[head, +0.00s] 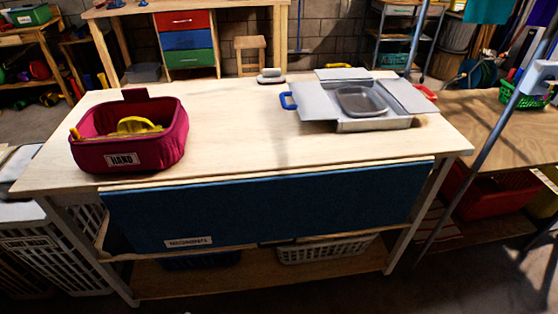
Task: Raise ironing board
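The ironing board (270,205) is a long blue panel. It hangs down against the front of the wooden worktable (235,125), just below the front edge of the top. A small pale label (188,242) sits low on its left part; its print is too small to read surely. The panel is folded down, with its face towards me. No hand or object touches it. Neither of my grippers can be made out in the head view.
A magenta fabric bin (125,155) with a yellow item stands on the tabletop's left. The middle is mostly clear. A white basket (325,250) sits on the lower shelf. A slanted metal pole (487,148) stands right.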

